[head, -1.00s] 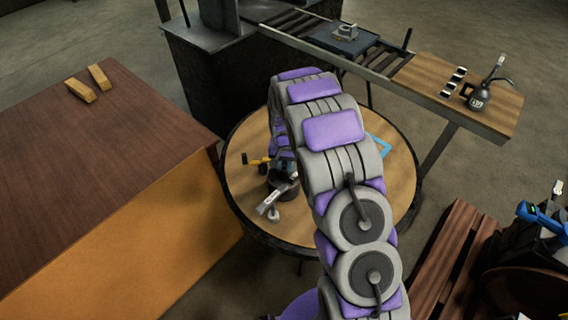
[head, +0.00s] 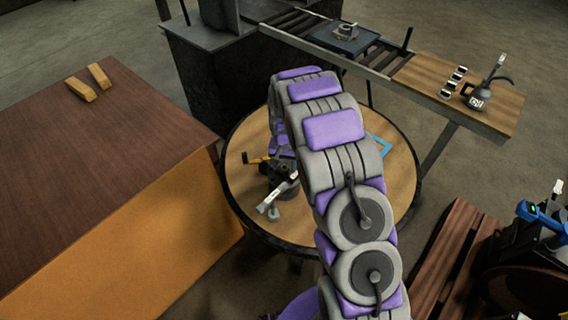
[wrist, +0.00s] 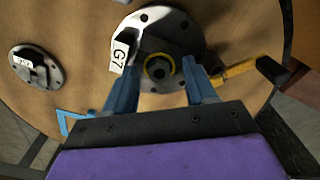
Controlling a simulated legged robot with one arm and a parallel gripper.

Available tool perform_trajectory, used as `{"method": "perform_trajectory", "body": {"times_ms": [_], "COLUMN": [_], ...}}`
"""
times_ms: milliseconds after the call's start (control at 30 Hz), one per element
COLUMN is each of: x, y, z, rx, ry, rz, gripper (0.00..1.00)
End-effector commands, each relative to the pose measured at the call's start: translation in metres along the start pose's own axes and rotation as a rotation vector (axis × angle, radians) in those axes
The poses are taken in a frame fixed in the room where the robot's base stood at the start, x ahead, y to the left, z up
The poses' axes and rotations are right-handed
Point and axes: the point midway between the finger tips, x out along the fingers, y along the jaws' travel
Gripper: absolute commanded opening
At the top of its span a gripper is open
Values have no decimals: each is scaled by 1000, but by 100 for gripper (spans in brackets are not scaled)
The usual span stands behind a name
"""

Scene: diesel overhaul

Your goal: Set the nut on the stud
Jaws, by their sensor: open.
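A brass-coloured nut (wrist: 159,68) lies over the near part of a round metal flange (wrist: 184,30) in the wrist view. A dark centre shows inside it, but I cannot tell whether the stud runs through it or how it is seated. My gripper (wrist: 157,66) has two blue fingers, spread apart on either side of the nut. I cannot tell whether they touch it. A white tag marked G7 (wrist: 123,53) stands left of the nut. In the head view my arm hides most of the gripper and the nut.
A round wooden table (head: 240,200) carries the work. A yellow-handled tool (wrist: 235,72) lies right of the flange. A smaller tagged flange (wrist: 48,75) and a blue frame (wrist: 68,122) are to the left. A brown cabinet (head: 110,150) stands left of the table.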

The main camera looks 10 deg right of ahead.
Motion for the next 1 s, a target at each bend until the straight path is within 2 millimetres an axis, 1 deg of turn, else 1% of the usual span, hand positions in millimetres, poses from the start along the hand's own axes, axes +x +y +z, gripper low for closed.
{"method": "perform_trajectory", "body": {"times_ms": [133,267,367,500,700,900,1000], "x": [-5,-23,-43,-77,-120,-154,-165], "y": [0,0,0,-1,-1,-1,-2], "z": [0,-1,-1,-2,-2,-1,-2], "rx": [0,0,0,0,0,0,0], "ry": [-1,3,4,6,3,1,2], "rz": [1,0,-1,-1,0,1,1], "gripper": [58,58,58,58,58,58,58]}}
